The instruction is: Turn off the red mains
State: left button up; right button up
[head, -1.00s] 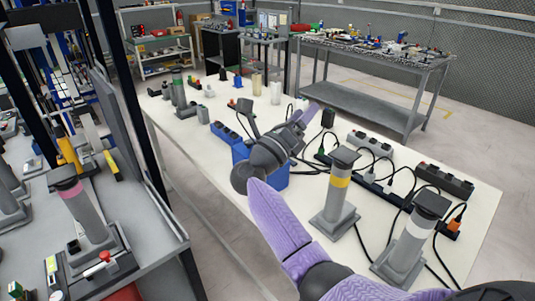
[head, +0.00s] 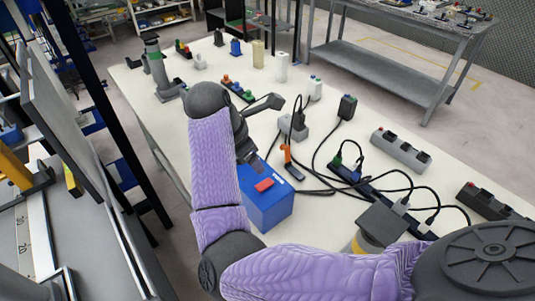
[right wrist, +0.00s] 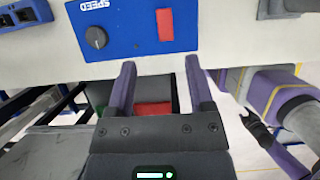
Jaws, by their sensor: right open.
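A blue box (head: 265,208) stands on the white table, with a red switch (head: 264,185) on it. In the right wrist view the box's blue panel (right wrist: 118,42) appears upside down, with a black knob marked SPEED and the red switch (right wrist: 165,25). My right gripper (head: 264,132) is above and just behind the box in the head view. In the right wrist view its two purple-grey fingers (right wrist: 160,64) are apart with nothing between them, pointing toward the panel's edge. A dark gripper on a purple arm, apparently my left (right wrist: 258,130), hangs at the right; its jaws are unclear.
A black power strip (head: 352,176) and a grey socket block (head: 401,150) lie right of the box, with loose black cables around them. A grey post with a yellow band (head: 378,228) stands in front. A green-banded post (head: 157,68) stands farther back.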

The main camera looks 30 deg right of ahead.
aim_at(266, 183)
jog(key=f, duration=0.2)
jog(key=d+f, duration=0.1)
jog(key=shift+s+f+b, duration=0.3)
jog(key=shift+s+b, duration=0.05)
jog(key=shift+b, duration=0.05)
jog(key=b+x, duration=0.1)
jog(key=x, duration=0.4)
jog(key=shift+d+f, duration=0.15)
jog(key=shift+f, duration=0.1)
pick_arm(q)
jog(key=shift+s+a+f, duration=0.7)
jog(key=shift+f, duration=0.25)
jog(key=shift+w, duration=0.1)
pick_arm(e)
grip_shut()
